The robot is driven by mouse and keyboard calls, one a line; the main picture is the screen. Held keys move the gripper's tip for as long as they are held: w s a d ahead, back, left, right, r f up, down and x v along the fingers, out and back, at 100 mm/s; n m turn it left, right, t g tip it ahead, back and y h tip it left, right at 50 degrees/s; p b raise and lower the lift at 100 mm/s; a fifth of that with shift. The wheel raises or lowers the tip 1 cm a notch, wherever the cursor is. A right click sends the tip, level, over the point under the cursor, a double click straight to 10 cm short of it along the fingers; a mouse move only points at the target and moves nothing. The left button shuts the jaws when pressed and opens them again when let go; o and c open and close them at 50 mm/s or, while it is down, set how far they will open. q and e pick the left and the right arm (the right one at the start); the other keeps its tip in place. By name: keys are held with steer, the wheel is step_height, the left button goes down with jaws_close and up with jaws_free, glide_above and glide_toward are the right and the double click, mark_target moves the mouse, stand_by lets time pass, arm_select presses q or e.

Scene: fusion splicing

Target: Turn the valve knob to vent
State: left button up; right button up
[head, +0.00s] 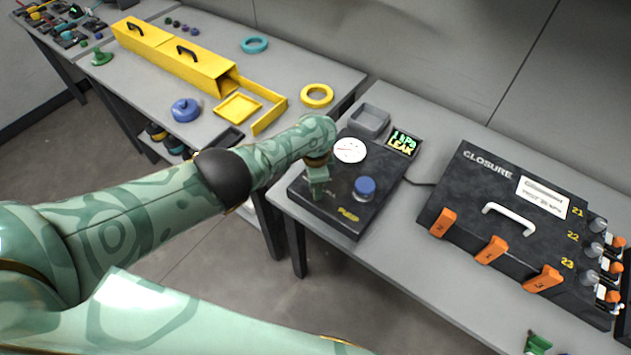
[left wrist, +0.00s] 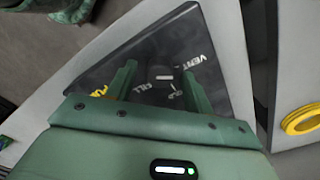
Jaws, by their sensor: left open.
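The black pump box (head: 340,215) sits on the right-hand table, with a blue round button (head: 364,188) above its yellow PUMP lettering. My left gripper (head: 318,182) points down over the left part of the box's top and hides the valve there in the head view. In the left wrist view my left gripper (left wrist: 158,82) is open, its two green fingers apart. Between them show a dark valve knob with a white bar (left wrist: 164,77) and FILL lettering; the VENT lettering (left wrist: 195,65) is beside the right finger. Whether the fingers touch the knob is unclear. My right gripper is not visible.
A grey tray (head: 370,121) stands behind. The black CLOSURE case (head: 500,225) with orange latches is to the right. A yellow ring (head: 317,95) lies on the neighbouring table.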

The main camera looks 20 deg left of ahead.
arm_select(q)
step_height(320, 180, up, 16)
steer(key=p, duration=1)
steer(key=shift+p, duration=0.35)
steer(key=shift+f, duration=0.1)
